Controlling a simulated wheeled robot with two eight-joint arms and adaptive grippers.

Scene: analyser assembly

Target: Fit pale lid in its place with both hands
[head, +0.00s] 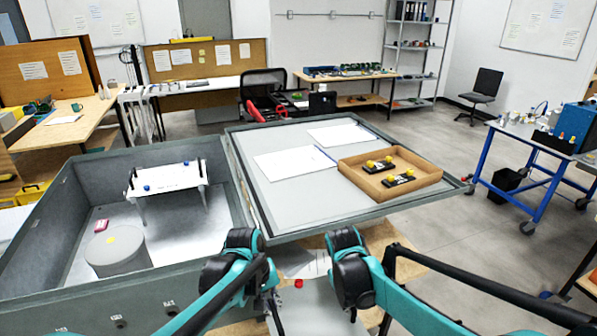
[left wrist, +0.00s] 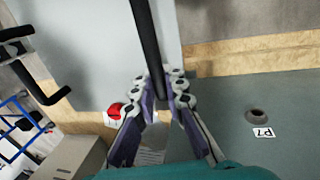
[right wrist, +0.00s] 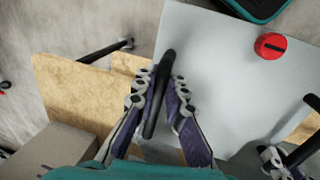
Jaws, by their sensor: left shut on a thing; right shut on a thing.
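The pale lid (head: 318,312) is a flat light-grey panel at the bottom middle of the head view, partly hidden by my arms. It fills the upper left of the left wrist view (left wrist: 90,45) and the middle of the right wrist view (right wrist: 225,85). My left gripper (left wrist: 161,92) is shut on a black bar handle (left wrist: 147,40) at the lid. My right gripper (right wrist: 161,90) is shut on another black bar handle (right wrist: 165,65). A red round knob (right wrist: 270,46) shows against the lid between the handles. In the head view my arms hide most of both grippers.
A deep grey open case (head: 115,308) stands at left, with a white stand (head: 165,178) and grey cylinder (head: 118,252) inside. A grey panel (head: 270,222) beside it carries paper sheets and a cardboard tray (head: 430,177). Wooden boards (right wrist: 75,100) lie below the lid.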

